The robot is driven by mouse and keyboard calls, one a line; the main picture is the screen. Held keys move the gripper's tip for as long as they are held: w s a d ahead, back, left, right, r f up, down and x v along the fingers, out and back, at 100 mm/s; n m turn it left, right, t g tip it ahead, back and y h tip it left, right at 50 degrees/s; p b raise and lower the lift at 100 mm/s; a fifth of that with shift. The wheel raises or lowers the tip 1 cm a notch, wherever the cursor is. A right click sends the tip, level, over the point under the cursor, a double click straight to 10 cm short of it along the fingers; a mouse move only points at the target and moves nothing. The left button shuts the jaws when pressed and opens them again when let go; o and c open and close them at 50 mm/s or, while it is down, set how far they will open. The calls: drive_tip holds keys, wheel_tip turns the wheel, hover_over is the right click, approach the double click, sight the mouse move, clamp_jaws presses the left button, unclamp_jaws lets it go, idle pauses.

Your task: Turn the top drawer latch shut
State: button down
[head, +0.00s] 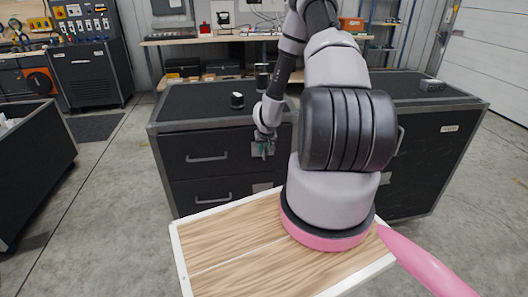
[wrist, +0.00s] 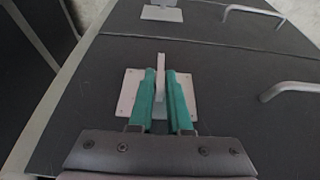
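The top drawer latch has a pale square plate (wrist: 128,94) on the drawer front and a thin grey lever (wrist: 161,62) standing out from it. In the wrist view the lever points up the picture. My gripper (wrist: 166,78) has two green fingers, close together on either side of the lever, and looks shut on it. The lower lever is partly hidden by the fingers. In the head view my gripper (head: 262,149) is at the latch, right of the handle on the top drawer (head: 190,168); the latch is mostly hidden there.
A second latch plate (wrist: 161,13) and drawer handles (wrist: 290,88) show in the wrist view. Small dark objects (head: 237,100) stand on the cabinet top (head: 200,108). A wood-topped tray surface (head: 220,250) lies in front of the cabinet. Floor at left is open.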

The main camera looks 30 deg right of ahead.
drive_tip(key=shift+d, duration=0.1)
idle(0.3)
drive_tip(key=shift+s+d+f+m+t+y, duration=0.2)
drive_tip(key=shift+m+t+y, duration=0.75)
drive_tip(key=shift+y, duration=1.55)
drive_tip(key=shift+w+d+f+m+t+y, duration=0.1)
drive_tip(key=shift+d+f+m+t+y, duration=0.3)
drive_tip(key=shift+t+y, duration=1.55)
drive_tip(key=shift+s+d+f+m+t+y, duration=0.15)
drive_tip(key=shift+m+t+y, duration=0.6)
drive_tip(key=shift+y, duration=2.3)
drive_tip(key=shift+a+y, duration=0.15)
drive_tip(key=shift+y, duration=0.15)
drive_tip(key=c, duration=1)
unclamp_jaws()
drive_tip(key=shift+o, duration=0.2)
drive_tip(key=v, duration=1)
drive_tip(key=shift+s+d, duration=0.25)
drive_tip(key=shift+d, duration=0.1)
